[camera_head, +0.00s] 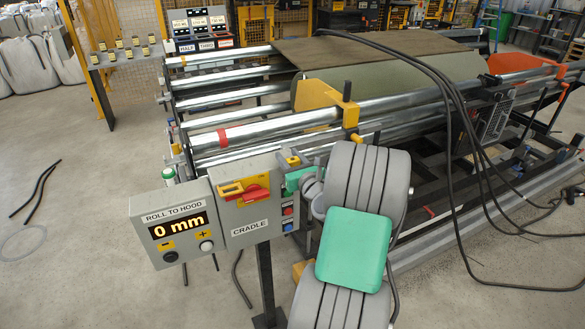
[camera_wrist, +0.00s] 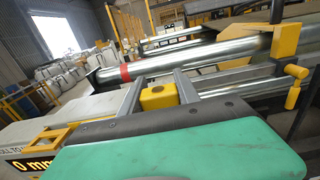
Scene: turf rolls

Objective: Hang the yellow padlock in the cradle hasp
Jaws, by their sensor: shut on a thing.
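The yellow padlock (camera_wrist: 158,97) sits between the two grey fingers of my gripper (camera_wrist: 158,84) in the wrist view. My gripper is shut on it. In the head view the padlock (camera_head: 293,160) is a small yellow block at the upper right of the grey CRADLE box (camera_head: 250,228). The hasp itself is too small to make out for sure; the box front carries a red handle on a yellow plate (camera_head: 230,188). The padlock is to the right of that handle and appears apart from it. The padlock's shackle cannot be made out.
The ROLL TO HOOD display box (camera_head: 172,219), reading 0 mm, stands left of the CRADLE box. Metal rollers (camera_head: 290,118) and a yellow bracket (camera_head: 350,115) lie behind. Black hoses (camera_head: 450,95) cross at the right. Open floor (camera_head: 90,180) lies to the left.

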